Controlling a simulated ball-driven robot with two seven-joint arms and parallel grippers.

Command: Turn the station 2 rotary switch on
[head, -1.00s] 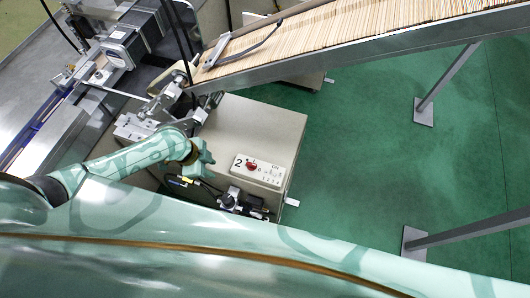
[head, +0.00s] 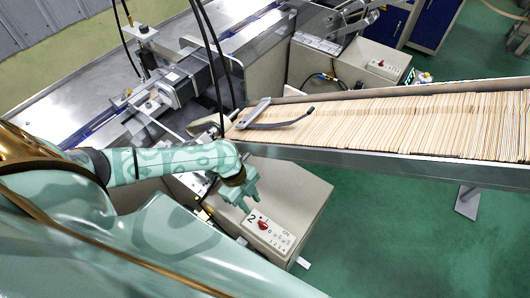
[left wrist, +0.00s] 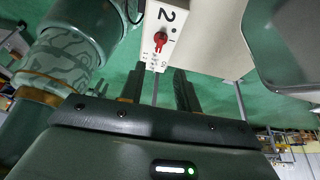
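The station 2 switch panel (head: 278,238) is a white plate marked "2" on top of a beige cabinet, with a red rotary knob (head: 263,225) and printed position marks. In the left wrist view the red knob (left wrist: 160,38) appears ahead of the fingers, between their lines. My left gripper (head: 248,199) is beside the panel in the head view, just up and left of the knob and apart from it. Its two dark fingers (left wrist: 157,88) are spread with nothing between them. The knob's exact pointed position is too small to tell. My right gripper does not show.
A sloped chute (head: 385,164) full of wooden sticks runs above the beige cabinet (head: 291,187). Another switch panel (head: 381,66) stands farther back. Metal machinery (head: 185,80) fills the upper left. Green floor (head: 385,235) is clear at right.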

